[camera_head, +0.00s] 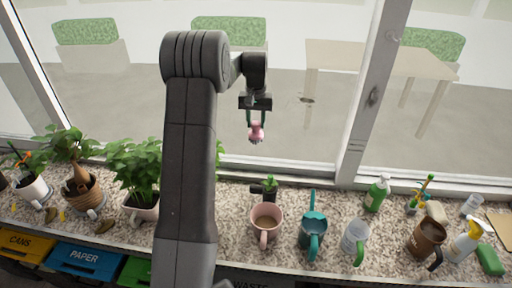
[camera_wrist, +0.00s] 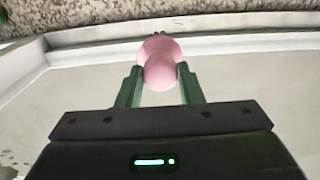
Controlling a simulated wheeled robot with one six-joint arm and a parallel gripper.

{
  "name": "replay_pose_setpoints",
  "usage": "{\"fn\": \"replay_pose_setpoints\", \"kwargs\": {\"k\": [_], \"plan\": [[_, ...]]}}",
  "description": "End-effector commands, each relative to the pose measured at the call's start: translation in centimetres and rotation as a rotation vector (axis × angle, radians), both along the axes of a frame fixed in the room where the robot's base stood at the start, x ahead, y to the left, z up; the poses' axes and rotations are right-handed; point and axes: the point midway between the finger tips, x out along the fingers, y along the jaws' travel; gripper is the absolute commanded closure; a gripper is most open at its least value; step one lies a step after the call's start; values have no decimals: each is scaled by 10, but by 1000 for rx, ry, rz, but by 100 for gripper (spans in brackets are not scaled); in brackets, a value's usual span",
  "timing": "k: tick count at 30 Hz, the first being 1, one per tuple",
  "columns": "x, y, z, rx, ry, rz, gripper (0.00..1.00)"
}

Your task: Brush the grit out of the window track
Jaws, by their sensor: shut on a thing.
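My gripper (camera_head: 256,120) hangs in front of the window pane, above the sill. Its two green fingers are shut on a small pink thing, probably the brush (camera_head: 256,132). In the wrist view the rounded pink body (camera_wrist: 160,62) sits between the fingertips (camera_wrist: 160,80), with a small dark tuft at its far end. The white window track (camera_head: 300,172) runs along the foot of the glass, behind the sill; it also shows in the wrist view (camera_wrist: 90,50). The pink thing looks apart from the track. Grit in the track is too small to tell.
On the speckled sill (camera_head: 335,190) stand a pink mug (camera_head: 266,222), a teal watering can (camera_head: 313,230), a small potted plant (camera_head: 270,184), a green bottle (camera_head: 377,192) and a spray bottle (camera_head: 465,240). Leafy plants (camera_head: 135,165) stand left. A white window post (camera_head: 372,90) rises right.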

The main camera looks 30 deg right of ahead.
Motion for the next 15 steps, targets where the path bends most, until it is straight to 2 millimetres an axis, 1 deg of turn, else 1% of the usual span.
{"fn": "replay_pose_setpoints", "kwargs": {"k": [3, 9, 14, 15], "plan": [[0, 0, -10, 1, 2, 0, 92], [0, 0, -39, 1, 2, 0, 92], [-1, 0, -69, 3, 3, 0, 92], [0, 0, -78, 3, 3, 0, 92]]}}
